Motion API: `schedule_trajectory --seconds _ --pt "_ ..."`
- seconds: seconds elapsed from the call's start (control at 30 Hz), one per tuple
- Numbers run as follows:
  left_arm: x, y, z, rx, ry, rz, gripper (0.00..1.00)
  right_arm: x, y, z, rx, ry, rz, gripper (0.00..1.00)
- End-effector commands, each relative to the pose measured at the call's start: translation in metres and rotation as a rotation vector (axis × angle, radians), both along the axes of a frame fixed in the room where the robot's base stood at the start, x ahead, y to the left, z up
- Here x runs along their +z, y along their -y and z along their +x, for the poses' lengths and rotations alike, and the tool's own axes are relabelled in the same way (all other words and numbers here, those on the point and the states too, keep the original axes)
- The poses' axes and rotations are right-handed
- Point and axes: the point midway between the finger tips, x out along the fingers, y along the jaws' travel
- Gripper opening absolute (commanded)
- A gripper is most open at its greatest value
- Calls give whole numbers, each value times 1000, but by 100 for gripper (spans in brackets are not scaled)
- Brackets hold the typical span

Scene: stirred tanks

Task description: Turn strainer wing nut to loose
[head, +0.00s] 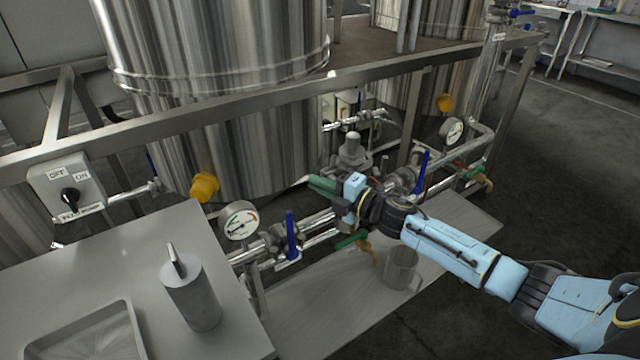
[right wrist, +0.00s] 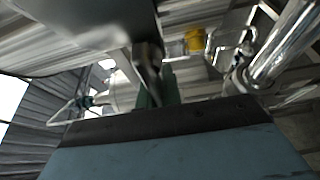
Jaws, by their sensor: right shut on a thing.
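The strainer (head: 352,152) is a grey metal body with a rounded cap, on the pipe line below the tanks in the head view. My right gripper (head: 342,197) is at the strainer's near side, shut on a small part there. The wing nut itself is hidden by the gripper, and I cannot make out its angle. In the right wrist view, a large blurred grey metal body fills the upper left, and a dark green piece (right wrist: 163,88) shows just beyond the gripper's edge. My left gripper is not in view.
A grey table (head: 120,262) holds a metal canister (head: 190,292) and a tray (head: 82,335).

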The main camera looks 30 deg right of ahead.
Motion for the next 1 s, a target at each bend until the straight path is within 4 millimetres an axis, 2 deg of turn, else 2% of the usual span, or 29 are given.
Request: schedule_trajectory --seconds 0.13,0.17,0.2,0.57,0.77,1.0 --pt "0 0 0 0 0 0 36 -1 0 0 0 -1 0 0" --pt "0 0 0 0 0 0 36 0 0 0 0 0 1 10" --pt "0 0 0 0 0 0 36 -1 0 0 0 -1 2 15" --pt "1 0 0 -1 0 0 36 -1 2 -4 0 -2 2 15" --pt "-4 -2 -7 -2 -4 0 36 -1 13 -26 0 -4 2 15" --pt "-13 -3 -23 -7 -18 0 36 -1 33 -67 -1 -6 3 15"
